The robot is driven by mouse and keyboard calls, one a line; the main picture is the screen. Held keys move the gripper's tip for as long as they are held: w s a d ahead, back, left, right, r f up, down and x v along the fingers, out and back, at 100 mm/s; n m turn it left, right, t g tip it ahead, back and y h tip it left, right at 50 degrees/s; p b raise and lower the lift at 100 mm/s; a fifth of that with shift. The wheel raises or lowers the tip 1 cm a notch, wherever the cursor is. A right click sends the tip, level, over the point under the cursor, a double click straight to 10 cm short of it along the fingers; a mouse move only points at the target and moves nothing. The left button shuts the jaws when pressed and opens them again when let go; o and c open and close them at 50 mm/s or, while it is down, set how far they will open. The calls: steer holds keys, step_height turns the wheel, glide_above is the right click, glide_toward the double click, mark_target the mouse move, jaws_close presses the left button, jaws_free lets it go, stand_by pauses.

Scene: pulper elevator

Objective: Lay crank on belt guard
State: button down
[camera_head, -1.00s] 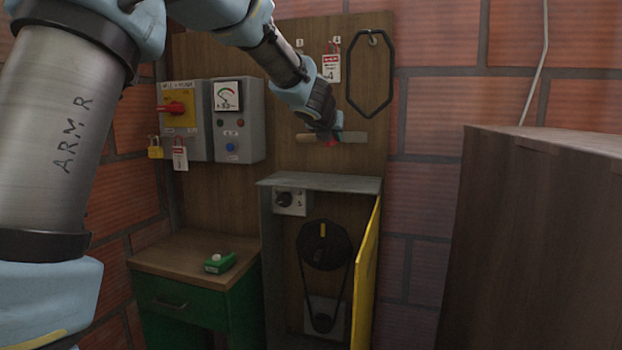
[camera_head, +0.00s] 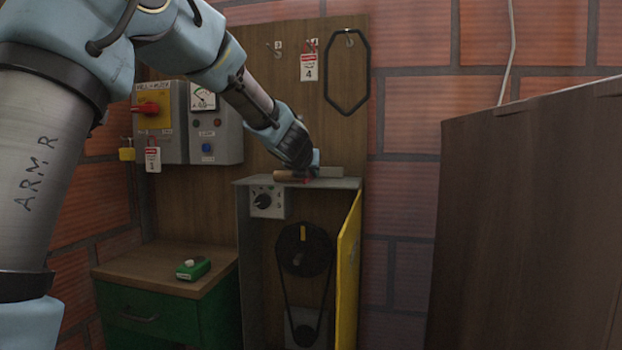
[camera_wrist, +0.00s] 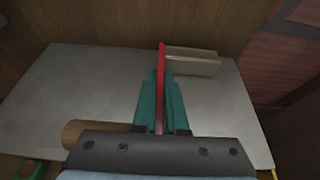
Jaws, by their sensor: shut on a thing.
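My gripper (camera_head: 307,170) is shut on the crank, its teal fingers (camera_wrist: 160,105) either side of the crank's red arm (camera_wrist: 161,75). The crank's grey metal shaft (camera_head: 330,171) points right and its brown wooden handle (camera_head: 285,176) points left. In the wrist view the shaft (camera_wrist: 193,62) is at upper right and the handle (camera_wrist: 90,132) is partly hidden by my gripper. The crank is level at the grey top of the belt guard (camera_head: 351,184); I cannot tell if it touches. The guard's bare top (camera_wrist: 60,90) spreads beneath in the wrist view.
The guard's yellow door (camera_head: 348,265) stands open, showing a black belt and pulley (camera_head: 305,250). Behind is a wooden board with a hanging belt (camera_head: 347,65) and switch boxes (camera_head: 213,125). A green cabinet (camera_head: 165,310) is at left, a brown wooden block (camera_head: 530,210) at right.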

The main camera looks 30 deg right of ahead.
steer(key=shift+r, duration=0.1)
steer(key=c, duration=1)
jaws_free()
steer(key=shift+o, duration=0.2)
